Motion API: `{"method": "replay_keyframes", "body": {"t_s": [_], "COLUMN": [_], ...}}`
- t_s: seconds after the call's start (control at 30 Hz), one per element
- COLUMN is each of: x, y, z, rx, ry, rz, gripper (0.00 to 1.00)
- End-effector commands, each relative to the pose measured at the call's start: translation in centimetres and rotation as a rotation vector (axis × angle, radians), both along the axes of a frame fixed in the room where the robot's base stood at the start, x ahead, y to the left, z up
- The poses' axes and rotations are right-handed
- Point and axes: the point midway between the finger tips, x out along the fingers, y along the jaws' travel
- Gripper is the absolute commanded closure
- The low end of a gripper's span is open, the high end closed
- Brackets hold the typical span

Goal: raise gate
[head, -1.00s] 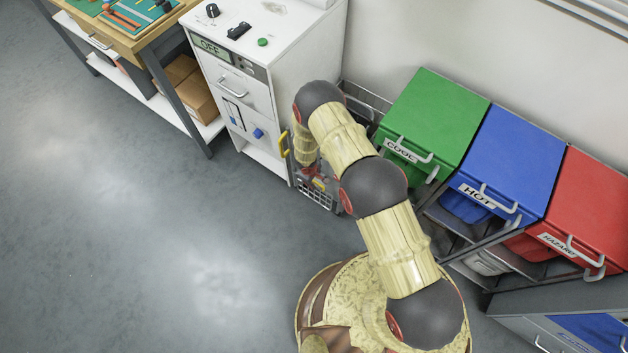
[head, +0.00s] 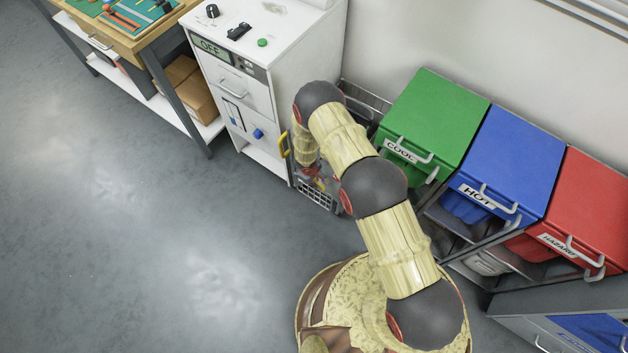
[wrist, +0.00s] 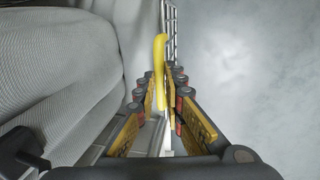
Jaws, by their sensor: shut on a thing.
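A grey wire-mesh gate (head: 317,194) shows low beside the white cabinet in the head view, partly behind my arm. Its mesh also shows at the top of the wrist view (wrist: 171,28). A yellow bar (wrist: 160,62) stands by the mesh, between the fingers of my gripper (wrist: 162,88). The gripper is shut on this bar. In the head view my gripper (head: 318,177) is small and low by the mesh, largely hidden by my arm. A yellow handle (head: 285,144) shows at the cabinet's edge; I cannot tell whether it is the same bar.
The white cabinet (head: 285,70) stands left of my arm, its display reading OFF. Green (head: 435,112), blue (head: 515,150) and red (head: 590,205) lidded bins stand to the right. Ribbed grey fabric (wrist: 65,60) lies close left of the fingers. The floor (head: 120,230) at left is clear.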

Motion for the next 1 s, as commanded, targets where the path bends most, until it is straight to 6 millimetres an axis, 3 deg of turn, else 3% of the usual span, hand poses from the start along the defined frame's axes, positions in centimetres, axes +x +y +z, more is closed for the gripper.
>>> {"method": "replay_keyframes", "body": {"t_s": [0.33, 0.47, 1.0], "x": [0.0, 0.0, 0.1], "y": [0.0, 0.0, 0.0], "z": [0.1, 1.2, 13.9], "rx": [0.0, 0.001, 0.0], "ry": [0.0, -0.001, -0.002], "rz": [0.0, 0.0, -0.001], "gripper": [1.0, 1.0, 1.0]}}
